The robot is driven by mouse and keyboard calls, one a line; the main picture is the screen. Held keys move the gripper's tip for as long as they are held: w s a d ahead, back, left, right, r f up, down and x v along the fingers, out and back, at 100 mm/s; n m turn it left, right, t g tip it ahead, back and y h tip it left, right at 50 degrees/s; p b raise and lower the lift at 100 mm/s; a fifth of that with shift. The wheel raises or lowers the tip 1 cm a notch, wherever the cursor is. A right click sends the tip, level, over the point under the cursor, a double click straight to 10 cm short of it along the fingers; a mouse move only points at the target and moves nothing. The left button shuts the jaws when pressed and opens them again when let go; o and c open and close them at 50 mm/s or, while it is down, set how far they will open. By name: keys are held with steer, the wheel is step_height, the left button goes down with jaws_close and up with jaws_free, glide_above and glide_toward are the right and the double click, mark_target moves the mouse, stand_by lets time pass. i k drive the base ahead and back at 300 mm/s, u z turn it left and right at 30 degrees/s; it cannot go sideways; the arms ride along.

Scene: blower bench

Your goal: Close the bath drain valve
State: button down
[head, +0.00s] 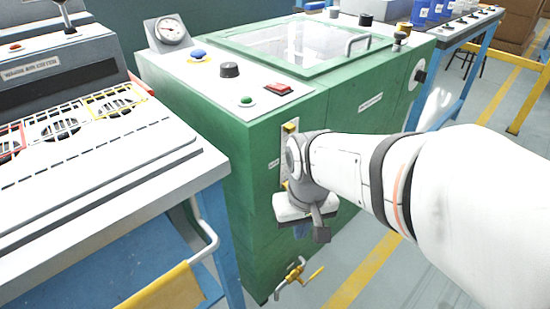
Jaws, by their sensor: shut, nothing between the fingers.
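The bath drain valve (293,272) is a small brass fitting low on the front of the green bath cabinet (245,190). Its yellow lever (316,273) points out to the right and slightly up, and a short spout points down to the left. My gripper (321,233) is in front of the cabinet, above the valve in the picture and apart from it. Its fingers look shut and empty, partly seen end-on. My wrist hides part of a front plate (289,140) with a yellow piece at its top.
A blue-legged bench (195,165) with a grey machine stands close on the left, with a yellow cloth-like panel (165,290) on its rail. The cabinet top carries a gauge (172,32), buttons and a glazed lid (300,42). Floor (365,290) right of the valve is clear.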

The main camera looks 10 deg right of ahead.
mark_target(317, 273)
steer(key=u, duration=0.15)
steer(key=k, duration=1.4)
steer(key=z, duration=0.3)
steer(key=i, duration=1)
steer(key=z, duration=0.05)
